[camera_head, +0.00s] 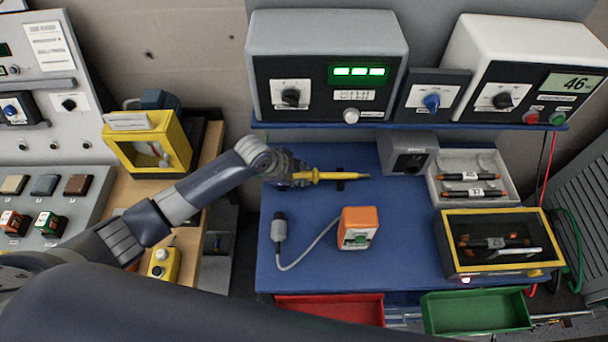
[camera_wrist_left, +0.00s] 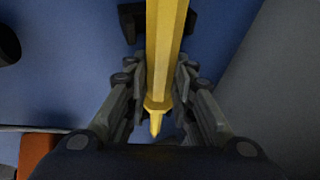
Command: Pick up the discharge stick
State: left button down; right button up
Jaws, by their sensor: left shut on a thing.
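The discharge stick (camera_head: 330,175) is a yellow rod with a thin tip, lying level over the back of the blue bench top in the head view. My left gripper (camera_head: 293,177) is at its left end, shut on it. In the left wrist view the yellow stick (camera_wrist_left: 164,60) runs between the two fingers of my left gripper (camera_wrist_left: 160,90), which press on it from both sides. A black holder (camera_wrist_left: 130,20) shows behind the stick. I cannot tell whether the stick still touches the holder. My right gripper is not in view.
An orange device (camera_head: 357,228) with a cabled grey plug (camera_head: 280,227) stands in front on the blue bench (camera_head: 400,265). A grey box (camera_head: 407,152), a tray (camera_head: 440,195) with dark cylinders and a yellow-framed case (camera_head: 447,262) stand to the right. A shelf (camera_head: 440,126) with instruments overhangs the back.

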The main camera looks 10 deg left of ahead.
pick_arm(q)
jog(key=shift+r, duration=0.2)
jog(key=shift+r+b, duration=0.5)
jog(key=shift+r, duration=0.1)
jog(key=shift+b+v, duration=0.6)
jog(key=shift+v, duration=0.3)
jog(key=s+a+b, duration=0.5)
jog(key=s+a, duration=0.5)
jog(key=s, duration=0.4)
jog(key=shift+r, duration=0.25)
